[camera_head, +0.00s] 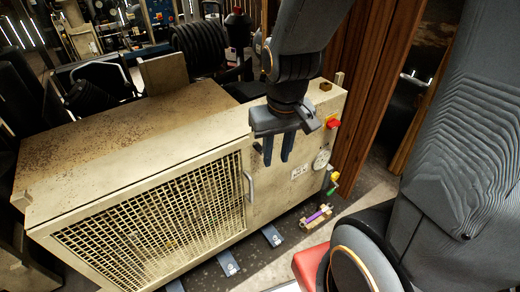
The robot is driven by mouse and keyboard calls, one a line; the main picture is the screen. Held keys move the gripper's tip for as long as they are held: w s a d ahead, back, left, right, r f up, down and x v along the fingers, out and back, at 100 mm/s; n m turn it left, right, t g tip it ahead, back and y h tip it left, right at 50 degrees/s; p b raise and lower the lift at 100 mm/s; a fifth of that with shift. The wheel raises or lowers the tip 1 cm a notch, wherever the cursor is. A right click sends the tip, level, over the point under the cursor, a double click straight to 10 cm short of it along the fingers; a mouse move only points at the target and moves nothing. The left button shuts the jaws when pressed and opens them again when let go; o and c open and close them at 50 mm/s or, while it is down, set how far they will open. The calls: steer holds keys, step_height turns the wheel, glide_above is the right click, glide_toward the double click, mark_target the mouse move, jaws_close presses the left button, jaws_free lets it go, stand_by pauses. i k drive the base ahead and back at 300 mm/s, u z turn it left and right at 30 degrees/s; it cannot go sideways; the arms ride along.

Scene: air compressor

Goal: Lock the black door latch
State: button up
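The beige air compressor (120,140) fills the left and middle of the view. Its mesh door (150,225) is on the front face and looks flush with it. A silver handle (249,187) stands at the door's right edge. A small black part (257,147), which looks like the door latch, shows just left of my gripper (276,161). Its exact angle is too small to tell. My gripper points down in front of the upper front panel, its two dark blue fingers apart with nothing visible between them. Whether it touches the panel cannot be told.
A purple item (316,216) sits near the floor. Wooden slats (375,95) stand behind right. My arm covers the right side.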

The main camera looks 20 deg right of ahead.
mark_target(256, 145)
steer(key=u, duration=1.6)
steer(key=k, duration=1)
steer(key=z, duration=1.15)
steer(key=i, duration=0.5)
steer(key=u, duration=0.05)
